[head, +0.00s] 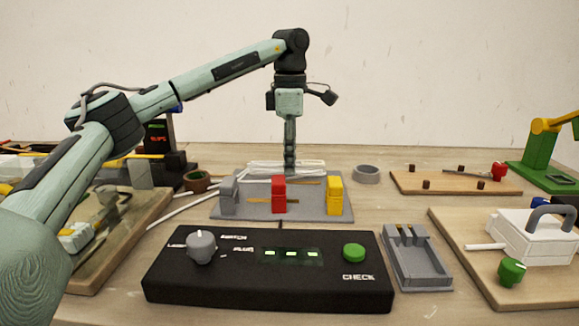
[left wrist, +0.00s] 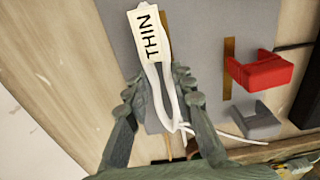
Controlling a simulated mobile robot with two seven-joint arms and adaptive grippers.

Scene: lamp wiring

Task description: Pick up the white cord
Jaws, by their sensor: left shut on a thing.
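The white cord (head: 258,168) lies bundled along the back of the grey board (head: 310,211), with loose white lengths trailing to the left. In the left wrist view the cord (left wrist: 168,100) runs between my fingers, and a white tag (left wrist: 146,36) reading THIN is beyond the fingertips. My left gripper (head: 290,163) points straight down at the bundle; in the left wrist view the gripper (left wrist: 158,90) has its fingers on either side of the cord, shut on it. The fingertips are partly hidden in the head view. My right gripper is not in view.
Grey (head: 228,190), red (head: 278,194) and yellow (head: 334,195) blocks stand on the board, in front of the gripper. A black control box (head: 270,290) is nearest. A tape ring (head: 367,174) and a wooden board (head: 455,182) are to the right. Bare table shows around the ring.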

